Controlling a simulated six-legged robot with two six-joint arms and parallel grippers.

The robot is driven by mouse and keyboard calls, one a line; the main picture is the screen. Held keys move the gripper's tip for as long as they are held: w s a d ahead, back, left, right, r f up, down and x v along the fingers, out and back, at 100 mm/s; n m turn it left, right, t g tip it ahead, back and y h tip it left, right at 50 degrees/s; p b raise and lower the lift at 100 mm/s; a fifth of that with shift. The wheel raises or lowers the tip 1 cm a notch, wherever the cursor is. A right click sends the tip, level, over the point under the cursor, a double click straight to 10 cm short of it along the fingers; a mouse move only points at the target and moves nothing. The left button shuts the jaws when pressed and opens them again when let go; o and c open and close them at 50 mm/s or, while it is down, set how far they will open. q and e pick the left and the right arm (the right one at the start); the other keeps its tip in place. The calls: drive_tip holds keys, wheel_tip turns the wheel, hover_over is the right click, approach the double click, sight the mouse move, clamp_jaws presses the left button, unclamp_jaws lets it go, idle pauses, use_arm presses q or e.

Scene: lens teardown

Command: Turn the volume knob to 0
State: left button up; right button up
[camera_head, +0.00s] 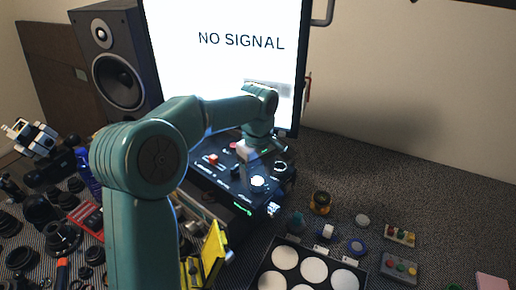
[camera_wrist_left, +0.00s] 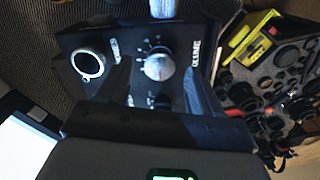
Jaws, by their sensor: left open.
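The volume knob (camera_head: 258,182) is a small pale round knob on top of a black control box (camera_head: 228,190). In the left wrist view the knob (camera_wrist_left: 158,66) has tick marks around it and the word VOLUME beside it; its exact setting is too small to read. My left gripper (camera_head: 262,151) is open, above the far part of the box and apart from the knob. Its fingertips are hard to make out in the head view. My right gripper is in neither view.
A silver ring (camera_wrist_left: 87,65) is beside the knob on the box. A monitor (camera_head: 225,60) reading NO SIGNAL stands behind, with a speaker (camera_head: 118,75) at left. A yellow case (camera_head: 213,255) and a tray of white discs (camera_head: 262,270) are in front.

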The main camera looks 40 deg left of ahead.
sight(258, 182)
use_arm(q)
wheel_tip(258, 182, up, 14)
drive_tip(key=p, duration=0.2)
drive_tip(key=shift+r, duration=0.15)
